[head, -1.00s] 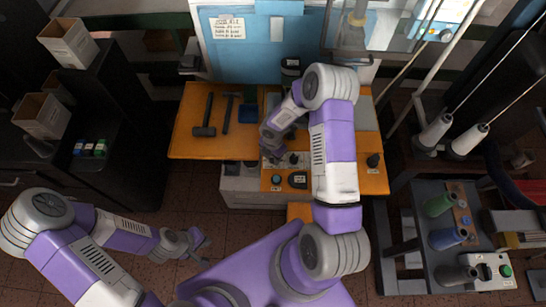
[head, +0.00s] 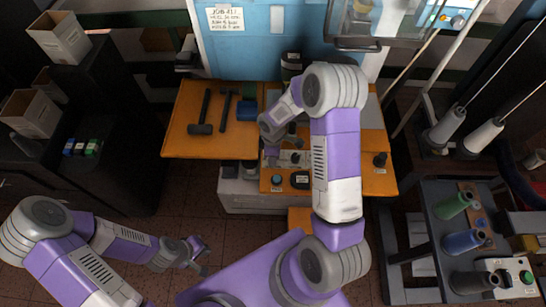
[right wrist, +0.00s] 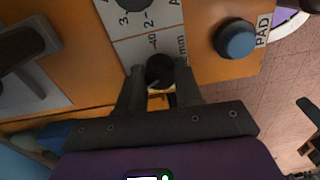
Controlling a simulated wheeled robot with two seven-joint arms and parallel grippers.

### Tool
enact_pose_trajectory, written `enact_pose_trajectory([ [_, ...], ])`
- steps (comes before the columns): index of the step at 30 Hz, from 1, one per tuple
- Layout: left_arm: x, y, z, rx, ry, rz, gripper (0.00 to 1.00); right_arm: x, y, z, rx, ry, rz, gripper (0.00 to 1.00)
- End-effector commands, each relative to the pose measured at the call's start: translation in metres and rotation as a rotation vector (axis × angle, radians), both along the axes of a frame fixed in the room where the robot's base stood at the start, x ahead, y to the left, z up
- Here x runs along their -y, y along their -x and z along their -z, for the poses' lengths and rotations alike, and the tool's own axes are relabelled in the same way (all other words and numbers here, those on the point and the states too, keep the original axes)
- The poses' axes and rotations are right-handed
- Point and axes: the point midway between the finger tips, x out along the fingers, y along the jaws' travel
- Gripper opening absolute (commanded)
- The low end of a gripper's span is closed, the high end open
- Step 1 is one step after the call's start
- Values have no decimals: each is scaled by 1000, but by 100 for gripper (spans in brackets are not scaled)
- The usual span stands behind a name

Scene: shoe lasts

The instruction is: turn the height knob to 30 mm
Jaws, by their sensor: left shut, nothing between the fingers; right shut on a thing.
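In the right wrist view a small dark round knob (right wrist: 160,72) sits between the fingertips of my right gripper (right wrist: 160,90), which is shut on it. A white scale plate (right wrist: 150,45) around it carries "40" and "mm", so I take this as the height knob. A light mark shows near the knob's lower edge, but its exact setting cannot be read. In the head view my right gripper (head: 272,150) is down at the orange bench, and its fingers partly hide the knob. My left gripper (head: 203,256) is shut and empty, low over the floor, away from the bench.
A blue button (right wrist: 237,40) labelled PAD is beside the scale. Hammers (head: 202,112) lie on the orange bench (head: 180,145). A dark shelf with boxes (head: 32,113) stands at left. The floor between is clear.

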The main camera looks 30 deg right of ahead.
Motion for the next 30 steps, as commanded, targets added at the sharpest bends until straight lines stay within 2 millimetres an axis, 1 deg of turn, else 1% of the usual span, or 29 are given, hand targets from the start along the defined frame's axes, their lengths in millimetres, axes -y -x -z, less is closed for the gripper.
enact_pose_trajectory([
  [1,0,0,6,0,0,0,0,0,-1,2,2,0,43,4],
  [3,0,0,10,0,0,0,0,0,-1,2,2,0,107,4],
  [9,0,0,19,0,0,0,0,0,-1,1,3,0,263,4],
  [15,0,0,25,0,0,0,0,0,-1,1,1,0,378,4],
  [21,0,0,28,0,0,0,0,0,-1,0,1,0,444,4],
  [30,0,0,29,0,0,0,0,0,-1,-1,1,0,473,4],
])
